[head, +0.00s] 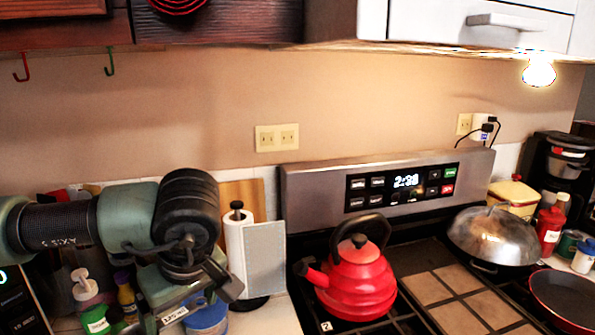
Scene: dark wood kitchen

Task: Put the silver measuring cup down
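My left arm comes in from the left, and its wrist bends down over the counter at the lower left. My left gripper (190,295) points down and away from the camera, partly hidden by the wrist and cut by the bottom edge. I cannot tell whether its fingers are open or shut. I cannot make out a silver measuring cup; it may be hidden behind the gripper or out of view. My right gripper is not in view.
A little bare counter (273,317) shows beside the stove. The stove holds a red kettle (357,282), a domed silver lid (492,236) and a red pan (565,297).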

